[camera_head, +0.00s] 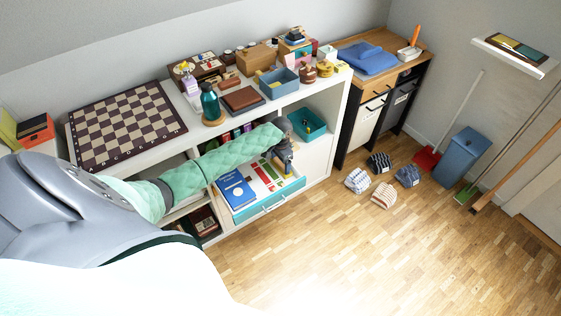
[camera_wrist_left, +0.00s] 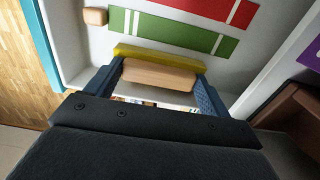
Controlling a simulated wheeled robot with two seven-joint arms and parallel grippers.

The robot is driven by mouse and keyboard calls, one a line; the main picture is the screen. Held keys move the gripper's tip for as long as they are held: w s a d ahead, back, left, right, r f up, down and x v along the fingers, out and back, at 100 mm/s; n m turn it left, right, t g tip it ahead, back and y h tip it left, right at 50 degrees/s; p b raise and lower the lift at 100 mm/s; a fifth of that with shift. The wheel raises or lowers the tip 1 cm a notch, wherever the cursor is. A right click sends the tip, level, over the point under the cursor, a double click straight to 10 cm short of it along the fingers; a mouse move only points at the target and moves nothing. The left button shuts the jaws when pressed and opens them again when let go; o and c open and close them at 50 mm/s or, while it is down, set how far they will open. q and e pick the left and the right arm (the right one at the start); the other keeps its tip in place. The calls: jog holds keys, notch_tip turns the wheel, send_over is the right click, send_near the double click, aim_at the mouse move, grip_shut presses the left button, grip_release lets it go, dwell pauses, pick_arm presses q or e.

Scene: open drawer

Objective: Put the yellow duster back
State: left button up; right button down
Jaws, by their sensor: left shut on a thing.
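The yellow duster (camera_wrist_left: 160,55) has a light wooden back and a yellow underside. In the left wrist view it sits between the two blue fingers of my left gripper (camera_wrist_left: 159,72), which is shut on it. In the head view my left gripper (camera_head: 285,165) is over the back right part of the open drawer (camera_head: 262,207), and the duster is mostly hidden there. Red and green strips lie on the white drawer floor beyond the duster. I cannot tell whether the duster touches the floor. My right gripper is not in view.
A blue book (camera_head: 236,190) lies in the left of the drawer. A small wooden block (camera_wrist_left: 95,16) lies near the drawer's front wall. The shelf top above holds a chessboard (camera_head: 125,125), a teal bottle (camera_head: 209,101) and a blue bin (camera_head: 279,83).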

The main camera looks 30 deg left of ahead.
pick_arm(q)
jog(key=o, duration=0.9)
